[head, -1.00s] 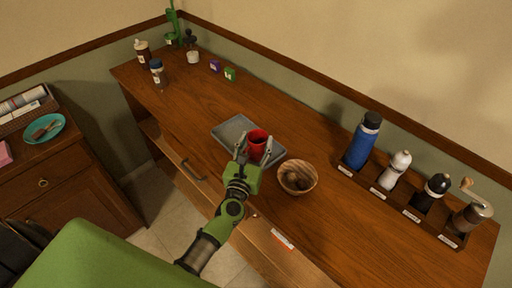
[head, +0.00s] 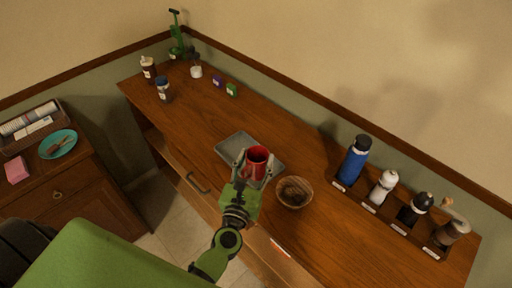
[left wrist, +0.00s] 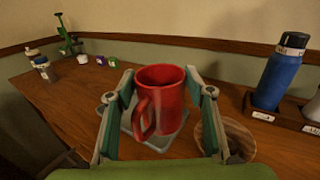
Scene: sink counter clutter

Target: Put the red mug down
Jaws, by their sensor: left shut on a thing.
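The red mug (head: 257,160) is upright between the fingers of my left gripper (head: 251,172), which is shut on it. In the left wrist view the mug (left wrist: 166,92) shows its handle toward the camera, at lower left. The grey tray (head: 234,146) lies on the wooden counter behind and below the mug. Whether the mug's base touches the tray cannot be told, as the gripper and mug hide that spot. My right gripper is not in view.
A wooden bowl (head: 294,192) stands close to the right of the tray. A blue bottle (head: 354,160) and several shakers and grinders stand in a rack (head: 390,222) at the right. Small purple and green boxes (head: 231,90) are farther back. The counter behind the tray is clear.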

